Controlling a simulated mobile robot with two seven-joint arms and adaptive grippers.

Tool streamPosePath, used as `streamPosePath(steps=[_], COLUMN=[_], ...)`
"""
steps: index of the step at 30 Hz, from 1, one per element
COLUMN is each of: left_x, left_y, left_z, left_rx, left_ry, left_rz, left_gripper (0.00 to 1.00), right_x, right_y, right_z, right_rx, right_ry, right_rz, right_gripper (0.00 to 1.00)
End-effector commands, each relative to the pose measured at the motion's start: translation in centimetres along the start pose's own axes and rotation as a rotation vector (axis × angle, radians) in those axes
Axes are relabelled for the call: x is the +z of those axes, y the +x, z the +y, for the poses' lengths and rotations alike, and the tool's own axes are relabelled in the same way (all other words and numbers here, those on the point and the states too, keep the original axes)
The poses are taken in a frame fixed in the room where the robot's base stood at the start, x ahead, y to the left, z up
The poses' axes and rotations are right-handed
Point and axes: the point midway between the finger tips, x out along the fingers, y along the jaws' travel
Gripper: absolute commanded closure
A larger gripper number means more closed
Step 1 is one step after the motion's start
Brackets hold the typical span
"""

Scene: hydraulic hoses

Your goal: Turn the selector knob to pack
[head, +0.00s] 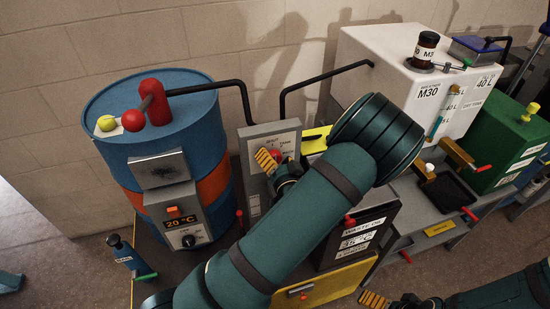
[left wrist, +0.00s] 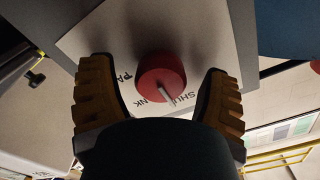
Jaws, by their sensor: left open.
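The selector knob (left wrist: 161,76) is round and red, on a pale panel in the left wrist view. Its white pointer is toward the partly hidden "SHU..." label, beside letters ending in "NK"; "PA..." shows to the left. The rest of the labels is hidden. In the head view the knob (head: 275,154) is a small red spot on the grey selector panel (head: 288,133). My left gripper (head: 277,162) is open in front of the panel, its yellow-padded fingers on either side of the knob. I see gaps beside the knob. My right gripper (head: 388,302) is low at the right, partly cut off.
A blue drum (head: 205,125) with an orange band and red handle stands left of the panel. A white M30 tank (head: 440,95) and green tank (head: 510,140) stand right. Black hoses (head: 315,78) rise behind the panel. My left arm covers much of the middle.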

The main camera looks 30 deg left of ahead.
Motion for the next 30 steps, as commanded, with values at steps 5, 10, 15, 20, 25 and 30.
streamPosePath(steps=[5,10,15,20,25,30], left_x=[0.0,0.0,0.0,-0.1,-0.1,-0.2], left_y=[0.0,0.0,0.0,0.0,0.0,0.0], left_z=[0.0,0.0,0.0,-0.1,-0.1,-0.1], left_rx=[0.0,0.0,0.0,-0.001,-0.001,0.0], left_ry=[0.0,0.0,0.001,0.024,0.095,0.22], left_rz=[0.0,-0.001,-0.001,0.0,0.0,0.001], left_gripper=[0.26,0.86,0.92,0.92,0.92,0.92], right_x=[0.0,0.0,0.0,0.0,0.1,0.1], right_y=[0.0,0.0,0.0,-0.3,-0.9,-1.9], right_z=[0.0,0.0,0.0,-0.1,-0.3,-0.7], right_rx=[0.0,0.0,0.0,0.0,0.0,0.0], right_ry=[0.0,0.0,0.0,0.0,0.001,0.001], right_rz=[0.0,0.0,0.0,-0.001,-0.004,-0.008], right_gripper=[0.0,0.0,0.0,0.0,0.0,0.0])
